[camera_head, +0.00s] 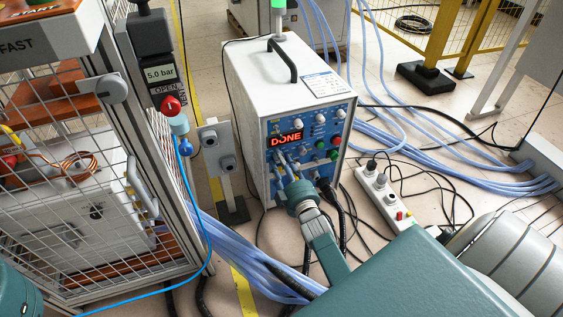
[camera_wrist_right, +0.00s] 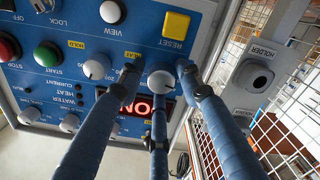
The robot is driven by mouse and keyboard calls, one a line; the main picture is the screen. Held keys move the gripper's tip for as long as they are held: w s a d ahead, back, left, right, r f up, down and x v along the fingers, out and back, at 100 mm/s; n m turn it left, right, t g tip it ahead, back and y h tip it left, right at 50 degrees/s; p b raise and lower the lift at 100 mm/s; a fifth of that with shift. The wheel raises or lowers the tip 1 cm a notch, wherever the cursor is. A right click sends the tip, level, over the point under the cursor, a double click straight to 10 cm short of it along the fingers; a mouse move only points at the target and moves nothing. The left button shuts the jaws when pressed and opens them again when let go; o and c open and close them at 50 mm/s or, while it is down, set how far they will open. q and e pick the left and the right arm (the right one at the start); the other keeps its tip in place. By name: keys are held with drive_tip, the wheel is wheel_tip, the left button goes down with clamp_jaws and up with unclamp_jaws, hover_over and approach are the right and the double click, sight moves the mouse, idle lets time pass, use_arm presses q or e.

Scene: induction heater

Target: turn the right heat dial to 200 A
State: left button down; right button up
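The blue control panel of the white induction heater (camera_head: 258,77) has a red display (camera_head: 285,139) reading DONE. My right gripper (camera_head: 279,160) reaches the panel just below the display. In the right wrist view the panel is upside down, and my right gripper's (camera_wrist_right: 159,76) three blue fingers stand spread around a round white dial (camera_wrist_right: 160,79). Narrow gaps seem to show between fingertips and dial; I cannot tell about contact. A second white dial (camera_wrist_right: 97,66) sits left of it, by yellow HOLD and HEAT labels. The dial settings are too small to read. My left gripper is out of view.
A yellow RESET button (camera_wrist_right: 176,24), a green START button (camera_wrist_right: 47,54) and a grey HOLDER fixture (camera_wrist_right: 253,76) are near the fingers. A wire cage (camera_head: 110,185) stands left of the heater. A power strip (camera_head: 383,197) and many cables lie right.

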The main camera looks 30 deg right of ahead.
drive_tip(key=v, duration=1.2)
drive_tip(key=shift+f, duration=0.1)
